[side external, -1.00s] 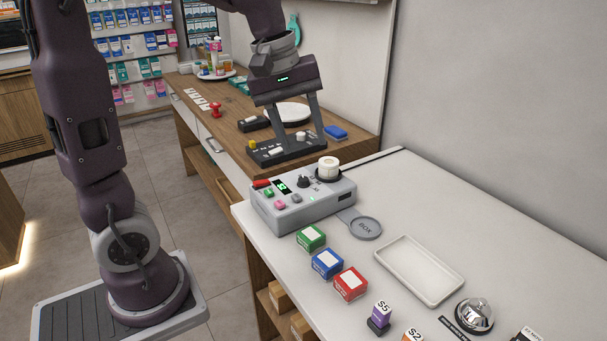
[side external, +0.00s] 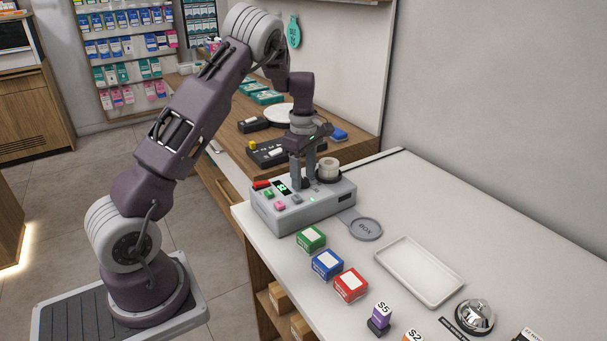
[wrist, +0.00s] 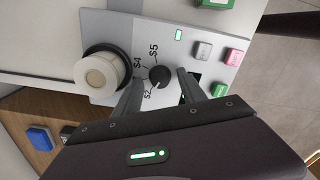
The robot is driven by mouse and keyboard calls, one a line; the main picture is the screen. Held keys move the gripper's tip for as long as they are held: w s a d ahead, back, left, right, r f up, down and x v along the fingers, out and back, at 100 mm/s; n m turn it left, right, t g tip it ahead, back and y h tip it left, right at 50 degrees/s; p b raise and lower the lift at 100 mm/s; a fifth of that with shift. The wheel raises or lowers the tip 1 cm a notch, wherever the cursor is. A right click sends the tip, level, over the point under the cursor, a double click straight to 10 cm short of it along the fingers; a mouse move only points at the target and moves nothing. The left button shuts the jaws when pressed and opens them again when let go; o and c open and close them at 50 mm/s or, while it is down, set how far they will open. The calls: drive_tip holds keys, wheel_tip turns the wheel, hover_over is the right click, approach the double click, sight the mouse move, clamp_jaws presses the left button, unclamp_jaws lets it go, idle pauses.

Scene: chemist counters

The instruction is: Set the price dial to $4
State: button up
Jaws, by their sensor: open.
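The price dial (wrist: 159,76) is a small black knob on the grey machine (side external: 322,207). In the wrist view, labels $4, $5 and $2 sit around its left side. A pale mark on the knob seems to face the lower left, toward $2. My gripper (side external: 304,184) points down over the machine top. In the wrist view its open fingers (wrist: 159,80) stand on both sides of the dial, with gaps showing. The side view hides the dial behind the fingers. The green-lit display (side external: 283,187) is too small to read surely.
A white roll (side external: 328,166) in a black holder stands close to the dial. Green (side external: 269,195) and pink (side external: 280,206) buttons are on the machine. Green (side external: 311,238), blue (side external: 327,263) and red (side external: 351,284) boxes and a white tray (side external: 402,257) are on the counter.

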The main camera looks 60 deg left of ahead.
clamp_jaws()
drive_tip(key=shift+m, duration=0.4)
drive_tip(key=m, duration=0.3)
drive_tip(key=shift+r+m, duration=0.1)
drive_tip(key=shift+m, duration=0.3)
drive_tip(key=m, duration=0.4)
drive_tip(key=shift+m, duration=0.3)
drive_tip(key=m, duration=0.4)
drive_tip(key=shift+m, duration=2.3)
